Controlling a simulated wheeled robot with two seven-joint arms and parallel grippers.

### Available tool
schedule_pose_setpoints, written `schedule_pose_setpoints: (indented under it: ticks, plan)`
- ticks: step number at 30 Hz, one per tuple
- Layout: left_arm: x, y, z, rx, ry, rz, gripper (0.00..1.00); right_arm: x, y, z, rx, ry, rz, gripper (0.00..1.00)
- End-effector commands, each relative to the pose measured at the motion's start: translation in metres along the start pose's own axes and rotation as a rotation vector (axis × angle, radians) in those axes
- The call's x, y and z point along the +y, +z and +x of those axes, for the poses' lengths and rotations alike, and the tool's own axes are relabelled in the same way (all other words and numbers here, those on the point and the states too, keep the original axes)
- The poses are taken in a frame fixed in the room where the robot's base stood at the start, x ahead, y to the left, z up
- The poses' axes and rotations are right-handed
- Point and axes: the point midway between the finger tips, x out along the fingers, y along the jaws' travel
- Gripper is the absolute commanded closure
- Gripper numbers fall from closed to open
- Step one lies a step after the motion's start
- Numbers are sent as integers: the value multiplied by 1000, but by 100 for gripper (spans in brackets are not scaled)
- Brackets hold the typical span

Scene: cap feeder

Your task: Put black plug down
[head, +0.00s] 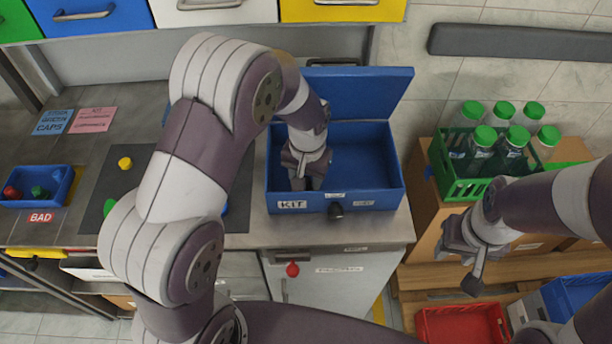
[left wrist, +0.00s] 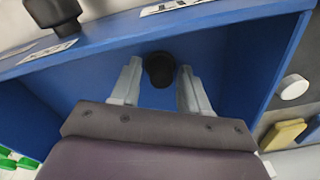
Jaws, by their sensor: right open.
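The black plug (left wrist: 159,70) is inside the blue KIT box (head: 365,203), near its front wall. My left gripper (head: 306,183) reaches down into the left part of the box. In the left wrist view my left gripper (left wrist: 160,78) has one finger on each side of the plug, with a visible gap on both sides, so it looks open. Whether the plug rests on the box floor is hard to tell. In the head view the plug is hidden by my gripper. My right gripper (head: 467,268) is open and empty beside the bottle crate.
The box's blue lid (head: 360,92) stands open at the back. A green crate (head: 445,170) of green-capped bottles is on the right. A blue BAD tray (head: 52,196) and a dark mat with a yellow cap (head: 125,163) lie left. A red bin (head: 460,325) is below right.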

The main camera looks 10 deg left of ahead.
Motion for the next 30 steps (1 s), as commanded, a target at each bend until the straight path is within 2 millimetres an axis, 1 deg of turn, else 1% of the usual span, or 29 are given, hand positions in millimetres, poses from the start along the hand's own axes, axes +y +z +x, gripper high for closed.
schedule_pose_setpoints:
  ticks: [8,11,14,18,21,24,27,28,29,30]
  plan:
    - [0,0,-1,0,0,0,44,0,0,0,0,0,0,57]
    - [0,-1,-7,3,0,0,44,0,0,-2,0,0,0,57]
    - [0,-2,-26,6,0,1,44,0,0,-2,0,0,0,57]
    - [0,-1,-65,6,0,1,44,0,0,-3,0,0,0,57]
    - [0,-2,-90,6,0,0,44,0,0,-3,0,0,0,57]
    - [0,-1,-109,3,0,0,44,0,0,-4,0,0,0,57]
    - [-1,0,-119,2,1,-1,44,0,0,-4,0,0,0,57]
    - [-2,3,-120,2,2,-4,44,0,0,-4,0,0,0,57]
    - [-5,8,-119,3,4,-8,44,0,0,-4,0,0,0,57]
    - [-10,19,-116,7,8,-17,44,0,0,-4,0,0,0,57]
